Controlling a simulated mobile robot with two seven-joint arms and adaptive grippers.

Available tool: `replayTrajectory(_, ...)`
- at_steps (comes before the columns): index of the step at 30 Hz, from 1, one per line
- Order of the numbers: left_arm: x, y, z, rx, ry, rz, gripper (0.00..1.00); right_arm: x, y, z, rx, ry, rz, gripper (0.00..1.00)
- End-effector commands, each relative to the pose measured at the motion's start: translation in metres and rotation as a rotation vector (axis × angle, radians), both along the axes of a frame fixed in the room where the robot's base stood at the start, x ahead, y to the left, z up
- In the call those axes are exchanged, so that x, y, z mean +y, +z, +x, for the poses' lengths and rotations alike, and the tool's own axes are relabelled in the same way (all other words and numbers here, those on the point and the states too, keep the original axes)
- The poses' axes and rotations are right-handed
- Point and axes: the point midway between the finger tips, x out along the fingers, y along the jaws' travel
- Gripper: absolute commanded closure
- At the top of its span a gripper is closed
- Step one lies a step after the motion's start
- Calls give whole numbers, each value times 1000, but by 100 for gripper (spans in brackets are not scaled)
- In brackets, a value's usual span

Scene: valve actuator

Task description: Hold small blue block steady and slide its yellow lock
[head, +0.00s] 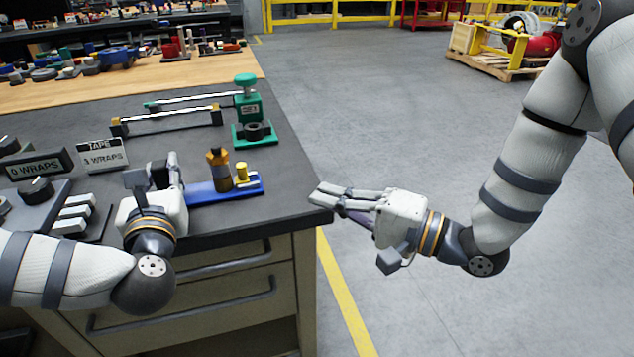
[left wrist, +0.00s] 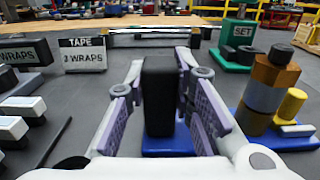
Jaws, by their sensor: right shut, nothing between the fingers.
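The small blue block (head: 208,192) is a flat blue base near the bench's front edge. It bears a brown post with an orange top (head: 218,170) and a yellow cylinder (head: 241,172), likely the lock. The wrist view shows the yellow cylinder (left wrist: 291,106) at right and a black upright block (left wrist: 160,95) on the blue base (left wrist: 166,147). My left gripper (left wrist: 160,68) has a finger on each side of this black block; whether they press on it I cannot tell. My right gripper (head: 318,195) is shut and empty, right of the blue block by the bench corner.
A green stand (head: 248,105) marked SET is behind the blue block, with bars (head: 165,122) to its left. TAPE 3 WRAPS (head: 102,156) and 0 WRAPS (head: 38,165) signs stand left. Bench space right of the blue block is clear.

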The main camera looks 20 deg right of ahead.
Motion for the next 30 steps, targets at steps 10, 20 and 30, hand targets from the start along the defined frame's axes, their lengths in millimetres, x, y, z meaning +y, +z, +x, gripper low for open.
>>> replayTrajectory(10,0,-2,0,5,-1,1,54,0,-1,0,1,0,0,100)
replayTrajectory(20,-1,-3,-57,10,-5,-1,54,0,0,0,1,0,-1,100)
replayTrajectory(30,-1,-3,-119,7,-3,1,54,0,0,0,1,0,-1,100)
